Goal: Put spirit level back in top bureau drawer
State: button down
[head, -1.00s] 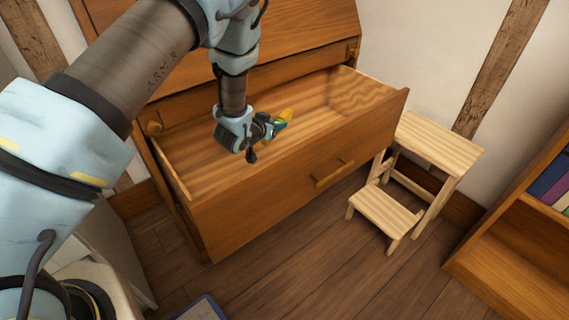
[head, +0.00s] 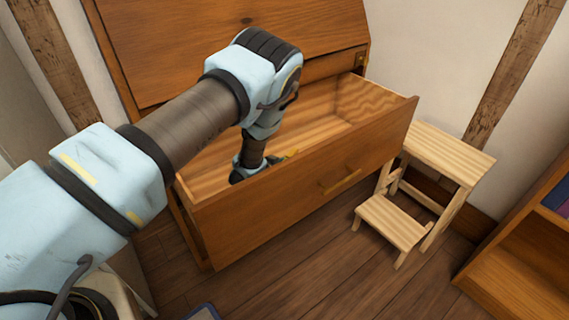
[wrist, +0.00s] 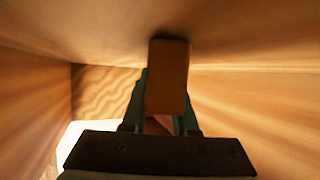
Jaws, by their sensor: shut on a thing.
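The top bureau drawer (head: 290,192) is pulled wide open, and its wooden inside is largely bare where I can see it. My gripper (head: 276,161) is down inside the drawer, partly hidden behind the front panel and my arm. In the wrist view the level (wrist: 168,75) is a shaded orange-brown block between the teal fingers (wrist: 160,115). Its far end is close to a wooden drawer surface; I cannot tell whether they touch.
The bureau's sloped front (head: 225,45) rises behind the drawer. A pale wooden step stool (head: 447,152) stands just right of the drawer. A bookcase (head: 525,245) is at the far right. The floor (head: 330,260) in front is mostly clear, with a blue-edged object (head: 203,312) at the bottom.

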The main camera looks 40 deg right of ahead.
jog(key=c, duration=0.7)
grip_release()
jog(key=shift+a+r, duration=0.2)
jog(key=v, duration=0.7)
jog(key=shift+p, duration=0.3)
